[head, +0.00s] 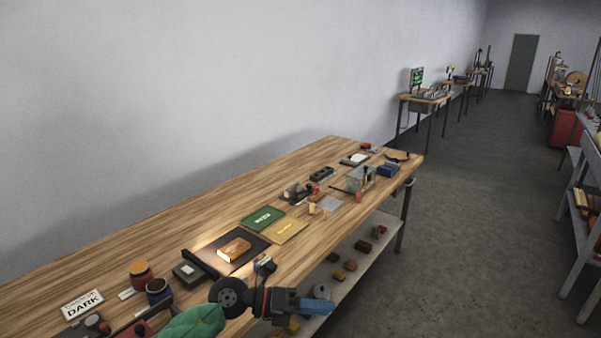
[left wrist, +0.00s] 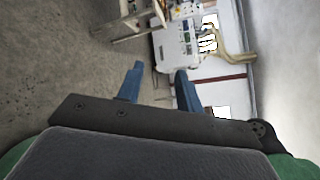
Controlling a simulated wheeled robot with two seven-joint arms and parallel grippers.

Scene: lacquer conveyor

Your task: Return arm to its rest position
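My left gripper (head: 312,303) shows at the bottom of the head view, over the near front edge of the wooden bench (head: 300,165). Its blue fingers point right, toward the open floor. In the left wrist view the two fingers of the left gripper (left wrist: 159,68) stand apart with nothing between them. My right gripper and arm are not in view.
A lower shelf (head: 345,265) holds small blocks. The floor (head: 450,230) right of the bench is free.

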